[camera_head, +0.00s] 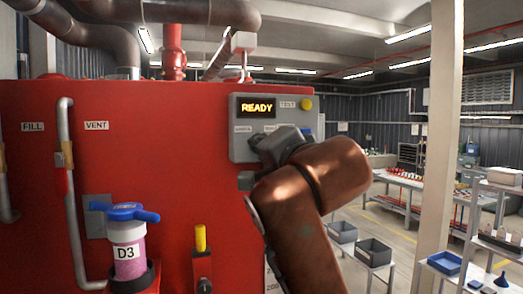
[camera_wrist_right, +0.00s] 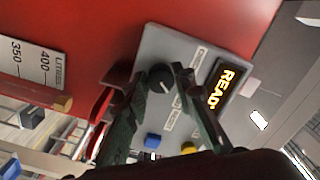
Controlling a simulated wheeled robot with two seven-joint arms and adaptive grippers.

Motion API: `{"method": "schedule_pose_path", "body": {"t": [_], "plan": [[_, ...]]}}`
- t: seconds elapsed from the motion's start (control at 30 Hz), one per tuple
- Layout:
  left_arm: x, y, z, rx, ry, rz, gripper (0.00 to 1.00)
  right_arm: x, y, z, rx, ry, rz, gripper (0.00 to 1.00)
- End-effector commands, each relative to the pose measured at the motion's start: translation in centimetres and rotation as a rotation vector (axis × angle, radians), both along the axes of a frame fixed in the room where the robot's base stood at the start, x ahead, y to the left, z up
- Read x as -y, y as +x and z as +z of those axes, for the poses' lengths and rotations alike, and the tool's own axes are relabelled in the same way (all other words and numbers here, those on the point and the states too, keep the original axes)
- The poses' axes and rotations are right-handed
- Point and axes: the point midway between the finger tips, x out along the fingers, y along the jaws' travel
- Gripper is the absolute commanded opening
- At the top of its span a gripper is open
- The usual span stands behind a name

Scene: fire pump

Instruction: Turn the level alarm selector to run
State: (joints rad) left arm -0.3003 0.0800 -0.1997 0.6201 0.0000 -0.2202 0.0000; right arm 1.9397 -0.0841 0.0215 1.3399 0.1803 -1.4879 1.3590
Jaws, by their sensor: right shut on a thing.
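The grey control box (camera_head: 235,150) is on the front of the red tank, with a lit READY display (camera_head: 257,108). In the right wrist view the box (camera_wrist_right: 150,45) shows a round black selector knob (camera_wrist_right: 160,77). My right gripper (camera_wrist_right: 159,76) has its two fingertips on either side of this knob, shut on it. In the head view my right gripper (camera_head: 268,150) is at the box's lower part and hides the knob. The small labels by the knob are too blurred to read, so its setting cannot be told. My left gripper is not in view.
A yellow button (camera_head: 306,104) and a blue button (camera_wrist_right: 152,140) are on the box. A blue-handled valve (camera_head: 124,212) over a pink D3 cylinder (camera_head: 129,260) and a yellow-topped lever (camera_head: 200,238) stand lower left.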

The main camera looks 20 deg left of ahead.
Motion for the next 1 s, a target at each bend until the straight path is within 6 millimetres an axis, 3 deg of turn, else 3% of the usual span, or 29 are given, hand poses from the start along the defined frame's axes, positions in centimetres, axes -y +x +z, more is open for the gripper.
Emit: {"method": "schedule_pose_path", "body": {"t": [0.07, 0.1, 0.3, 0.67, 1.0], "plan": [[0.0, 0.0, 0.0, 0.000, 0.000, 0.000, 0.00, 0.0, 0.0, 0.0, -0.001, 0.001, 0.000, 0.00], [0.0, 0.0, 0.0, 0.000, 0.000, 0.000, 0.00, 0.0, 0.0, 0.0, -0.001, 0.001, 0.000, 0.26], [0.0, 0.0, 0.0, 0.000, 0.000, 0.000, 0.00, 0.0, 0.0, 0.0, 0.000, 0.000, 0.000, 0.40], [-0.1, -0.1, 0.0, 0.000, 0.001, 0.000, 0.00, 0.2, -0.3, 0.1, 0.002, 0.000, 0.001, 0.41], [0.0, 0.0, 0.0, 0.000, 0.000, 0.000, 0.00, 3.6, -5.4, 0.1, 0.004, 0.002, 0.002, 0.41]]}}
